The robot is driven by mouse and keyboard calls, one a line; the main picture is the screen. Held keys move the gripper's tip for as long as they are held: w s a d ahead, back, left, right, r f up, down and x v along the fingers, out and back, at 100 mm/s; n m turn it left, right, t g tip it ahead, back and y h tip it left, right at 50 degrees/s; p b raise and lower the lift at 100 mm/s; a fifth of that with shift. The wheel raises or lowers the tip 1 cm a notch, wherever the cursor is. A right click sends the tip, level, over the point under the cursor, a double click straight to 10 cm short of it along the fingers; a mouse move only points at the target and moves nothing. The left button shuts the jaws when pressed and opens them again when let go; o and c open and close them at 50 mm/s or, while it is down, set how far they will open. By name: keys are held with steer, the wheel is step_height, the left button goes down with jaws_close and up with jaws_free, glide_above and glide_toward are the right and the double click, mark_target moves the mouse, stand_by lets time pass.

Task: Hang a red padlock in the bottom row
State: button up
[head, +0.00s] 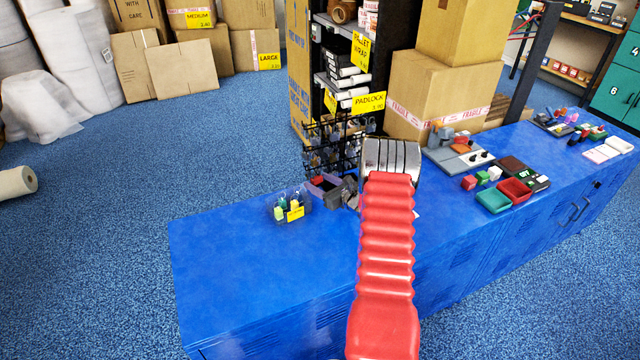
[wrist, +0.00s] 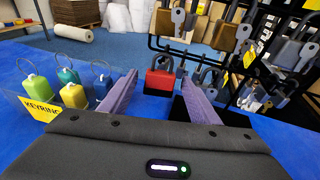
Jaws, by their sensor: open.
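A red padlock (wrist: 160,79) with a dark upper edge is between the two purple fingers of my gripper (wrist: 159,76) in the wrist view. The fingers are apart, with gaps on both sides of it. Its shackle is up near the lowest wire of the black rack (wrist: 172,48); I cannot tell whether it is on a hook. The rack also shows in the head view (head: 318,158), hung with several brass and grey padlocks with keys (wrist: 228,38). In the head view my gripper is partly hidden behind my red arm, beside the rack.
A clear tub of coloured keyrings (head: 291,206) stands on the blue counter (head: 235,250), left of my gripper. A dark box (wrist: 186,112) is close by the right finger. Cartons (head: 430,95) stand behind. The counter's front left is clear.

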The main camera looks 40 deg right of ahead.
steer(key=shift+s, duration=0.1)
steer(key=v, duration=1.3)
steer(key=shift+s, duration=0.35)
